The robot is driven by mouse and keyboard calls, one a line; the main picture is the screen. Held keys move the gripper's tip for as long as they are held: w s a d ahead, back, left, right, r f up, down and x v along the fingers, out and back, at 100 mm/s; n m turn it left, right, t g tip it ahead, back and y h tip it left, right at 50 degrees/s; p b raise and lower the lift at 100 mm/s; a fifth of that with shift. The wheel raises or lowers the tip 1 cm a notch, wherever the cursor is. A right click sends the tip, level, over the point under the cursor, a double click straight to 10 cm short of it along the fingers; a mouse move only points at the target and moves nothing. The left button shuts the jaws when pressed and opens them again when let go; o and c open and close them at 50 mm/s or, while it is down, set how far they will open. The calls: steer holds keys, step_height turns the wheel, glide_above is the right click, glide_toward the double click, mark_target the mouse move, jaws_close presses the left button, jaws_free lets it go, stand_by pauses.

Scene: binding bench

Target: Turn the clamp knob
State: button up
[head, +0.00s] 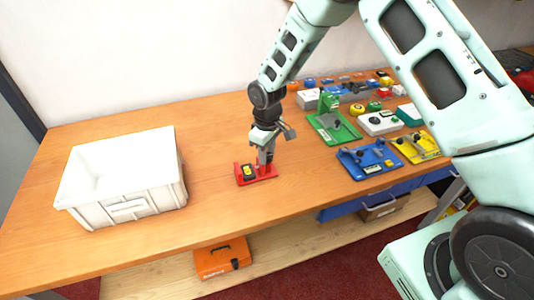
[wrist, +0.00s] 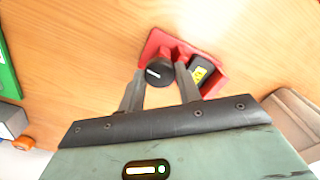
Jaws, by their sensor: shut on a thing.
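The clamp knob (wrist: 158,73) is a dark round knob with a white mark on its top, in the wrist view. It sits on a red clamp base (wrist: 218,78), which also shows in the head view (head: 243,179) on the bench. My gripper (wrist: 163,82) reaches down over the base, and its two fingers are shut on the knob, one on each side. A black block with a yellow label (wrist: 198,74) stands on the base beside the right finger. In the head view my gripper (head: 265,160) hides the knob.
A white bin (head: 125,178) stands on the bench to the left. Green (head: 335,128), blue (head: 368,160) and yellow (head: 418,147) fixtures crowd the right side. An orange case (head: 222,258) is on the shelf below. The bench around the red base is clear.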

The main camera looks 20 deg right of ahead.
steer(key=shift+n, duration=0.5)
steer(key=shift+r, duration=0.1)
steer(key=o, duration=1)
step_height(320, 180, up, 17)
steer(key=b, duration=0.3)
steer(key=shift+r, duration=0.2)
